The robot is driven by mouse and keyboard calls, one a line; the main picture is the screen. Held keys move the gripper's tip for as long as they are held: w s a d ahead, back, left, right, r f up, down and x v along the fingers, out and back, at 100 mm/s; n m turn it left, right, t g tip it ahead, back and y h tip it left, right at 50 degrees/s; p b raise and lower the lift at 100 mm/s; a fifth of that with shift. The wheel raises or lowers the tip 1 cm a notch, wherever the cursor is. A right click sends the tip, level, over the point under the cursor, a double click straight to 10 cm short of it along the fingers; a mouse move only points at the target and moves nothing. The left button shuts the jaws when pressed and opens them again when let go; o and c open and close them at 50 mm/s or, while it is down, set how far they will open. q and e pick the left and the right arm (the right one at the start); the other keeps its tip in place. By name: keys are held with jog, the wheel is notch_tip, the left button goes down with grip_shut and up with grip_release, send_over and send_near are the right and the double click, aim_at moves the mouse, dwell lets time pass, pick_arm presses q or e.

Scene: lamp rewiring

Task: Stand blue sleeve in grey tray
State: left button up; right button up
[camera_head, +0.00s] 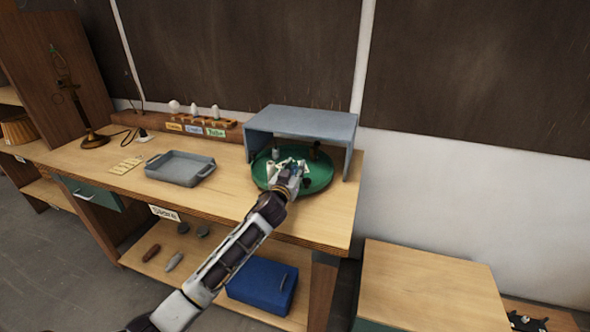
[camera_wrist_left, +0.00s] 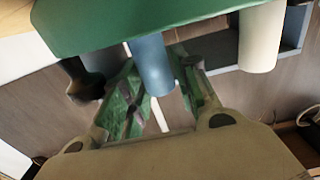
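The blue sleeve (camera_wrist_left: 150,64) shows in the left wrist view, a plain upright-looking tube with its base end at the green turntable (camera_wrist_left: 95,22), which is upside down in that view. The two fingers of my left gripper (camera_wrist_left: 156,70) lie on either side of the sleeve, very close to it. I cannot tell whether they press on it. In the head view my left gripper (camera_head: 290,179) is over the green turntable (camera_head: 318,183), and the sleeve is mostly hidden there. The grey tray (camera_head: 180,169) sits empty on the bench, left of the turntable. My right gripper is not in view.
A grey open-fronted cover (camera_head: 303,123) stands over the turntable. A white cylinder (camera_wrist_left: 261,38) and a dark piece (camera_wrist_left: 82,80) stand near the sleeve. A bulb rack (camera_head: 205,125) is behind the tray, a brass lamp (camera_head: 92,138) at left. Bench between tray and turntable is clear.

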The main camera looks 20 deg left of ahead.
pick_arm(q)
jog(key=shift+o, duration=0.6)
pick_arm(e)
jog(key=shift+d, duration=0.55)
